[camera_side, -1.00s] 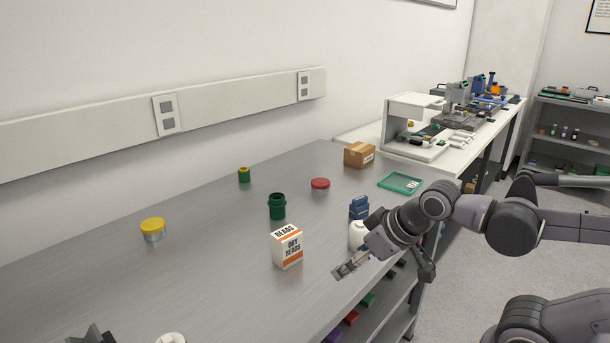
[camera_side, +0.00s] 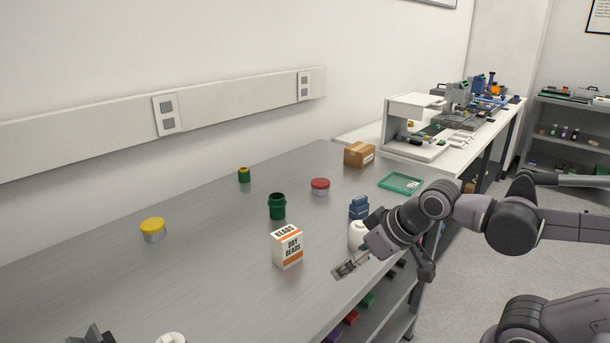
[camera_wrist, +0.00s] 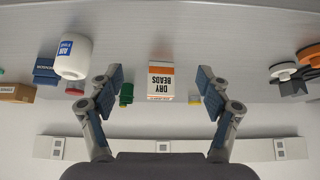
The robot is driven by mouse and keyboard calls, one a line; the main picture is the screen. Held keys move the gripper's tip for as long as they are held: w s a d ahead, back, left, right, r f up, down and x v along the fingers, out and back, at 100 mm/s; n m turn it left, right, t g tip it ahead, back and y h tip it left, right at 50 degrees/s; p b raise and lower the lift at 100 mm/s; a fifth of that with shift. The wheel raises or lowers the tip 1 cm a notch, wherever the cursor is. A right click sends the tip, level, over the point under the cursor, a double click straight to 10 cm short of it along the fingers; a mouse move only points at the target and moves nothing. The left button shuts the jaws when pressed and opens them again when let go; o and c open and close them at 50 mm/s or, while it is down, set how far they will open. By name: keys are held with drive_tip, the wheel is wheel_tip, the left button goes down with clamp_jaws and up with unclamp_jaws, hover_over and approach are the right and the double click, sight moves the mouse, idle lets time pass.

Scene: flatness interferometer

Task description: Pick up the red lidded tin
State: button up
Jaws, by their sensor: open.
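The red lidded tin (camera_side: 320,187) stands upright on the grey bench, towards the back, with a red lid over a silver body. In the wrist view, which is upside down, a small red and silver patch (camera_wrist: 75,88) beside the white bottle seems to be this tin, mostly hidden. My gripper (camera_side: 345,269) is near the bench's front edge, apart from the tin and in front and to the right of the bead box. Its two fingers are spread wide in the wrist view, with nothing held between them.
A yellow-lidded tin (camera_side: 153,230), cardboard box (camera_side: 359,155) and green tray (camera_side: 401,183) lie further out.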

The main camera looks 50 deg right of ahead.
idle(0.3)
drive_tip(key=w+d+r+n+g+h, duration=0.1)
drive_tip(key=w+d+r+n, duration=0.5)
drive_tip(key=w, duration=0.4)
drive_tip(key=n+g+h, duration=0.3)
drive_tip(key=n+g, duration=0.1)
drive_tip(key=n, duration=1.3)
hover_over(320, 183)
drive_tip(key=a, duration=0.2)
drive_tip(key=f, duration=0.7)
drive_tip(key=shift+s+f, duration=0.25)
drive_tip(key=shift+f, duration=0.15)
drive_tip(key=shift+s+x, duration=0.15)
drive_tip(key=shift+x, duration=1.35)
drive_tip(key=shift+s+x, duration=0.1)
drive_tip(key=shift+x, duration=1.4)
drive_tip(key=shift+d, duration=0.1)
drive_tip(key=c, duration=1.3)
